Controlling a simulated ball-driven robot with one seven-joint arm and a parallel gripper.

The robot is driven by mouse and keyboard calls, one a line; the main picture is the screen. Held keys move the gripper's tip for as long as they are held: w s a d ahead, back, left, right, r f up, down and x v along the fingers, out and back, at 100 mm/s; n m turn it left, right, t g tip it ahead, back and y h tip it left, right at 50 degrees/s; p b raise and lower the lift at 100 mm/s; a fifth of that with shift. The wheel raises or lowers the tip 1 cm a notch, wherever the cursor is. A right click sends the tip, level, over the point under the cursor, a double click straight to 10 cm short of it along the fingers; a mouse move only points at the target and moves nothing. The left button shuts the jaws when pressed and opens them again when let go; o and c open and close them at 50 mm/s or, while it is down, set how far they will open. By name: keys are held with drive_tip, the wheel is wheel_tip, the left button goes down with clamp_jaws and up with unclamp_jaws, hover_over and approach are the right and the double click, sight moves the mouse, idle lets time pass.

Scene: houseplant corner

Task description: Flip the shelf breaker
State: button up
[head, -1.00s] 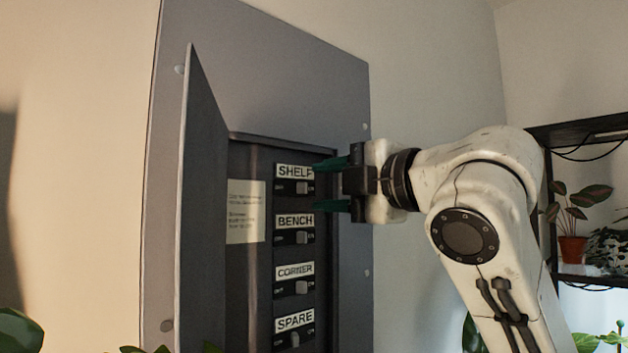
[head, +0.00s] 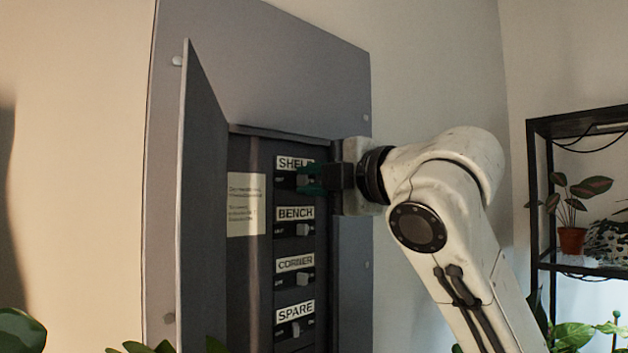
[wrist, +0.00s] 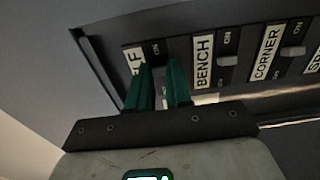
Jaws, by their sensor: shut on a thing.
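The shelf breaker (head: 284,181) is the top switch in the open grey panel, beside the SHELF label (head: 290,163). My gripper (head: 306,180) reaches in from the right, its green fingers at this breaker. In the wrist view, my gripper (wrist: 161,80) has its two fingers close together over the shelf breaker row, shut on its toggle. The fingers hide the toggle, so I cannot tell its position. Part of the SHELF label (wrist: 134,65) shows left of the fingers.
The bench (head: 302,230), corner (head: 302,279) and spare (head: 295,328) breakers sit below in the same column. The panel door (head: 203,200) stands open on the left. A black shelf (head: 540,200) with potted plants is at the right. Leaves show along the bottom.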

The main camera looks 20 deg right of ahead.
clamp_jaws()
drive_tip(key=shift+f, duration=0.1)
drive_tip(key=shift+s+a+m+t+h+b, duration=0.1)
drive_tip(key=shift+a+m+t+h+b, duration=0.15)
drive_tip(key=shift+h, duration=0.2)
drive_tip(key=shift+a+m+t+h+b, duration=0.1)
drive_tip(key=shift+m+h+b, duration=0.1)
drive_tip(key=shift+m+h, duration=0.2)
drive_tip(key=shift+s+a+m+t+h+b, duration=0.15)
drive_tip(key=shift+a+m+h+b, duration=0.1)
drive_tip(key=shift+m+h, duration=0.8)
drive_tip(key=shift+a+m+t+h+b, duration=0.15)
drive_tip(key=shift+m+h, duration=0.35)
drive_tip(key=shift+h, duration=1)
drive_tip(key=o, duration=0.7)
unclamp_jaws()
